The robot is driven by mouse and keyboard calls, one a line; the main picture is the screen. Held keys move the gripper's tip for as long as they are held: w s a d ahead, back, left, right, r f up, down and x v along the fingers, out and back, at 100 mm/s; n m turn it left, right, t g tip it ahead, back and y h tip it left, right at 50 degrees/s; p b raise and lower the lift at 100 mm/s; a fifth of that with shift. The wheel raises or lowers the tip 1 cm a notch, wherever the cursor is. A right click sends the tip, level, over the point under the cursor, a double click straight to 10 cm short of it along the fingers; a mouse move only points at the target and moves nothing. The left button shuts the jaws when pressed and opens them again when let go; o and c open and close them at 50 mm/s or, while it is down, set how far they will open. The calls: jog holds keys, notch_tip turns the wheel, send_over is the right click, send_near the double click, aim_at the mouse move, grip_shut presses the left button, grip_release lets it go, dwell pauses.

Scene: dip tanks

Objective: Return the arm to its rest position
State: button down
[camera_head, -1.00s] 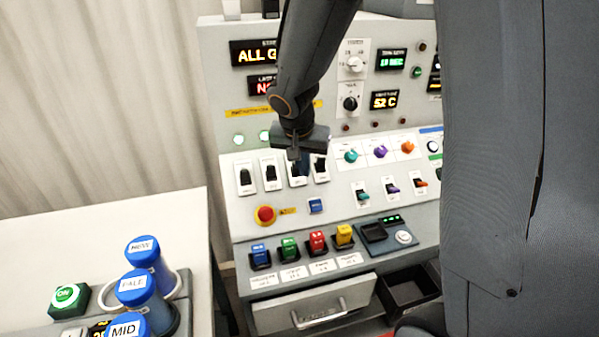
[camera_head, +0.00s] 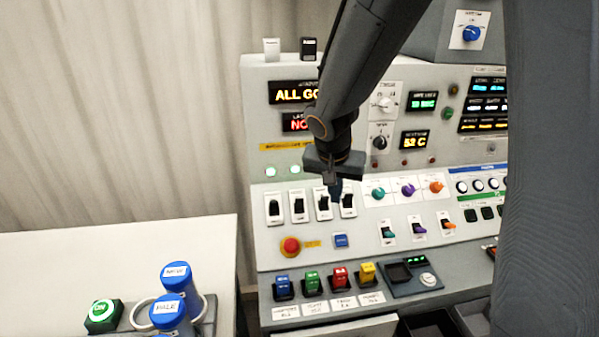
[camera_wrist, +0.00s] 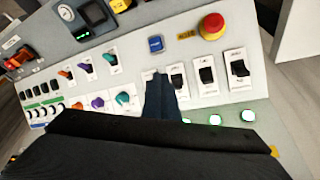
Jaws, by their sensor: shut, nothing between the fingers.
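My gripper (camera_head: 335,187) is in front of the control panel (camera_head: 257,222) in the head view, at the right end of the row of black rocker switches (camera_head: 299,207). In the wrist view my gripper (camera_wrist: 160,80) points at the panel with its fingers together and nothing between them. The tips look very close to the rocker at the row's end; I cannot tell whether they touch it. My arm comes down from the upper right of the head view.
A red emergency button (camera_head: 291,246) and a blue button (camera_head: 341,240) sit below the switches. Coloured knobs (camera_head: 408,189) are to the right. A white table (camera_head: 120,250) at left holds blue-capped containers (camera_head: 170,312). The curtain side is open.

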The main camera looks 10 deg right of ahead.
jog(key=s+f+n+g+y, duration=0.2)
jog(key=s+n, duration=0.3)
jog(key=s, duration=1.2)
jog(key=shift+f+n, duration=0.4)
jog(key=shift+f, duration=0.2)
